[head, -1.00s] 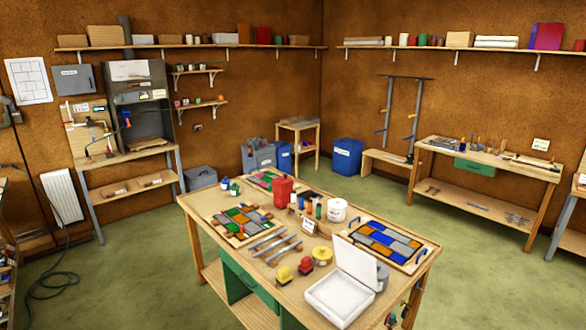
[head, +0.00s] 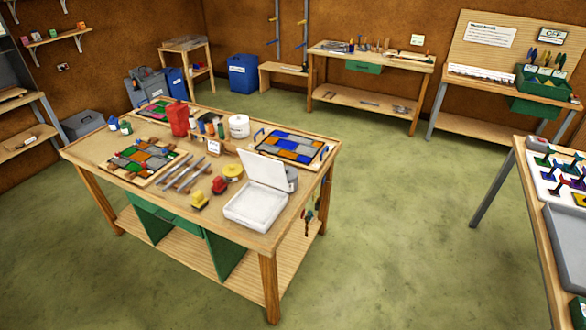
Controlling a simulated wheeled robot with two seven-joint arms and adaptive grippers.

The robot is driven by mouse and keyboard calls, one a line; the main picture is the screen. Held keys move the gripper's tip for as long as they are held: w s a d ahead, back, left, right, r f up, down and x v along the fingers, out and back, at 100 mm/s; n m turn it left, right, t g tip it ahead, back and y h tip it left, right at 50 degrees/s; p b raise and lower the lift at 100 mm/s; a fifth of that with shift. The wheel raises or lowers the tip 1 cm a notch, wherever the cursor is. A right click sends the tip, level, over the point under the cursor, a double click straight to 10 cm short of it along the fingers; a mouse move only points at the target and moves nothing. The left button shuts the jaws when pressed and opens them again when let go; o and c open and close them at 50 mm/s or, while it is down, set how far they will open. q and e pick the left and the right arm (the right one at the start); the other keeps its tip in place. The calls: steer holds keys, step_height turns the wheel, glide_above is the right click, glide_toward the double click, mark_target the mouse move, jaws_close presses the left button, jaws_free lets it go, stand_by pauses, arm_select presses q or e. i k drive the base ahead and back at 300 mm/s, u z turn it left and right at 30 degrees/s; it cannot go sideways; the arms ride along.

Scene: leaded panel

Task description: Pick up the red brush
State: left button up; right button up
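A small red item with a dark lower part, which looks like the red brush (head: 219,185), sits on the central wooden worktable (head: 100,160). It is near the table's front edge, just left of an open white box (head: 255,205). A similar yellow item (head: 199,200) is close to its front left. The red item is too small here to tell its bristles. Neither of my grippers is in view.
Around it lie a yellow roll (head: 232,171), metal strips (head: 183,175), coloured glass panels (head: 288,146), a red can (head: 178,119) and a white tub (head: 239,126). Another table with a tray (head: 560,235) stands at right. Green floor (head: 410,220) between them is clear.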

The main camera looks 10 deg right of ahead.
mark_target(219, 187)
steer(key=z, duration=1.35)
steer(key=i, duration=2.95)
steer(key=u, duration=3.1)
